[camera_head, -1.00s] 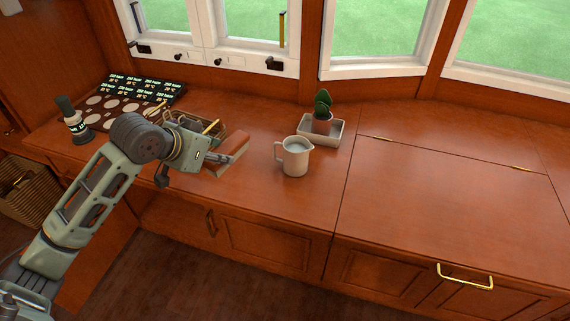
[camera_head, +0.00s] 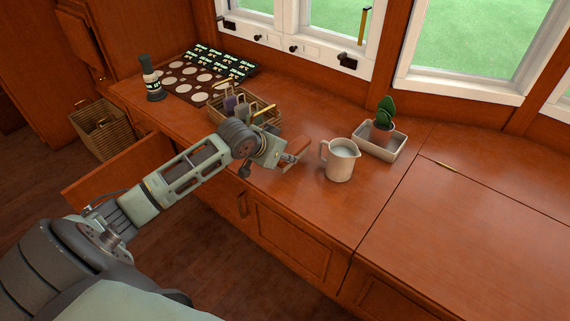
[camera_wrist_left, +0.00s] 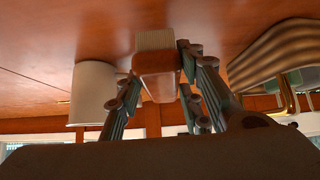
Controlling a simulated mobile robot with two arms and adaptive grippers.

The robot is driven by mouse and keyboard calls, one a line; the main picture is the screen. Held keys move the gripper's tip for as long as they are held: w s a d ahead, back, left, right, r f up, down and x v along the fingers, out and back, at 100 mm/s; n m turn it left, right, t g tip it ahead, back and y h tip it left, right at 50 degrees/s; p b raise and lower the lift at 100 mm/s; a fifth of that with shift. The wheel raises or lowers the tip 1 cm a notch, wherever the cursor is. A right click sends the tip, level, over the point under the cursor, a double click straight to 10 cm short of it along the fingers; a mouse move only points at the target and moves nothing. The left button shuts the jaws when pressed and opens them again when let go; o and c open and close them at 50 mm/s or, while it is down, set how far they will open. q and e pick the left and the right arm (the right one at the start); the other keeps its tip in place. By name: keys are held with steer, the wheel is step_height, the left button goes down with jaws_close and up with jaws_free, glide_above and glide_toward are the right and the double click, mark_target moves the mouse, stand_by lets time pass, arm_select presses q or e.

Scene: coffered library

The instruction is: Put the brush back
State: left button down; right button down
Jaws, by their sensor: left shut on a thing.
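The brush (camera_head: 298,144) has a red-brown wooden body, and my left gripper (camera_head: 294,155) is shut on it beside the counter's front edge. In the left wrist view my left gripper's fingers (camera_wrist_left: 160,75) stand on both sides of the brush (camera_wrist_left: 158,63), whose pale ribbed end points up in the picture. I cannot tell whether the brush touches the counter. The basket (camera_head: 273,121) with several upright items stands behind the gripper, partly hidden by my arm. My right gripper is out of view.
A cream pitcher (camera_head: 340,163) stands close to the right of the brush. A dark bottle (camera_head: 152,80) and a board with round pads (camera_head: 183,72) are at the far left.

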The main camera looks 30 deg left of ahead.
arm_select(q)
step_height(320, 180, down, 3)
steer(key=shift+f+b, duration=0.1)
steer(key=shift+b, duration=0.3)
steer(key=c, duration=1.2)
jaws_free()
